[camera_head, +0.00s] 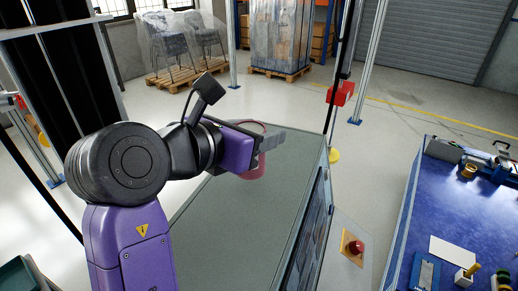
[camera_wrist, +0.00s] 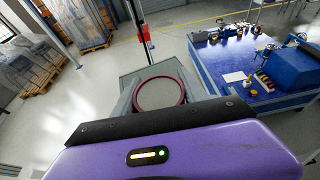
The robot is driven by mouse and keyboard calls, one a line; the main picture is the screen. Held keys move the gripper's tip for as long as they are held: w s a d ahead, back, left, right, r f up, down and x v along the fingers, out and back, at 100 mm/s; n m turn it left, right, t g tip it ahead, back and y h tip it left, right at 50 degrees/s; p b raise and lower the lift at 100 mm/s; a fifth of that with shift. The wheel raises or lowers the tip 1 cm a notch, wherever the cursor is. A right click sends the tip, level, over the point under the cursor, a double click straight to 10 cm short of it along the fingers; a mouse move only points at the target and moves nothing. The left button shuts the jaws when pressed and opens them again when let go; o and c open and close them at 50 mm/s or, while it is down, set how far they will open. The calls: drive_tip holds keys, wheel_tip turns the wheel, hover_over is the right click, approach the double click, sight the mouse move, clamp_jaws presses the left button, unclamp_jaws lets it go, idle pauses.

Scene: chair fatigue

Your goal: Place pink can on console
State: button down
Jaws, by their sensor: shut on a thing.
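The pink can (camera_head: 254,169) is held upright in my gripper (camera_head: 268,141), with a finger across its upper part in the head view. In the wrist view its dark pink round rim (camera_wrist: 183,88) shows between the two fingers of my gripper (camera_wrist: 162,95). The console (camera_head: 232,222) is a cabinet with a flat grey-green top, below the can in the head view. Its top also shows behind the can in the wrist view (camera_wrist: 127,82). I cannot tell whether the can's base touches the top.
The console top looks bare. On its right side are a dark screen (camera_head: 306,232) and a red button on a yellow plate (camera_head: 352,247). A blue workbench (camera_head: 440,215) with tools stands at the right. Wrapped chairs (camera_head: 180,45) stand on a pallet behind.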

drive_tip(key=shift+f, duration=2.25)
drive_tip(key=shift+p, duration=0.3)
drive_tip(key=c, duration=0.6)
unclamp_jaws()
drive_tip(key=b+v, duration=0.2)
drive_tip(key=v, duration=1)
drive_tip(key=shift+s+d+b, duration=0.1)
drive_tip(key=shift+b, duration=0.3)
